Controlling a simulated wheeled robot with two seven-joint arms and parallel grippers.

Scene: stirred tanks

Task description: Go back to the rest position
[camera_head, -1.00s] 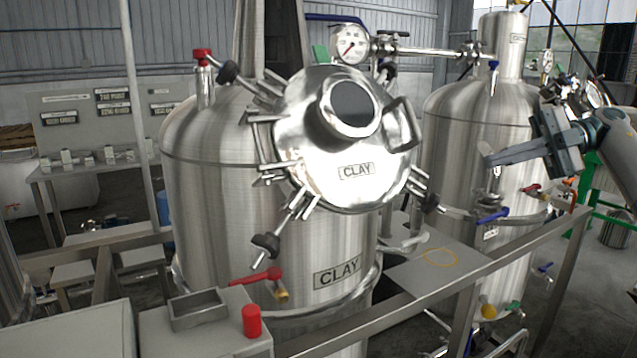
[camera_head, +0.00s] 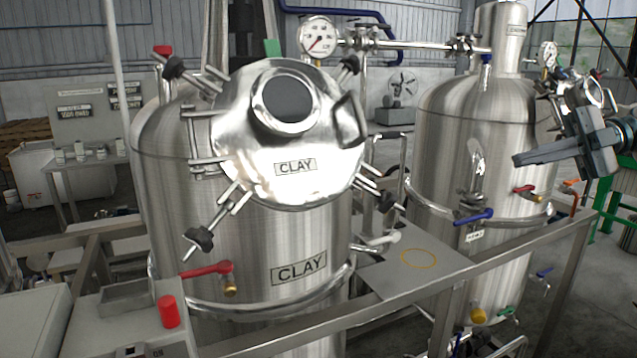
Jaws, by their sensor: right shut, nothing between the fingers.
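My right gripper (camera_head: 548,154) is at the right edge, in front of the right-hand steel tank (camera_head: 446,150). It is shut and empty, its fingers pointing left. It looks apart from the tank, though the depth between them is hard to judge. My left gripper is not in view. The large steel tank labelled CLAY (camera_head: 240,245) stands in the middle. Its round CLAY lid (camera_head: 318,150) is tilted toward me, with knobbed clamps around its rim.
A metal rail (camera_head: 330,318) runs across the front of the tanks. A flat plate with a yellow ring (camera_head: 440,262) sits at the rail. A box with a red cylinder (camera_head: 168,312) stands at lower left. A pressure gauge (camera_head: 319,39) rises behind the lid.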

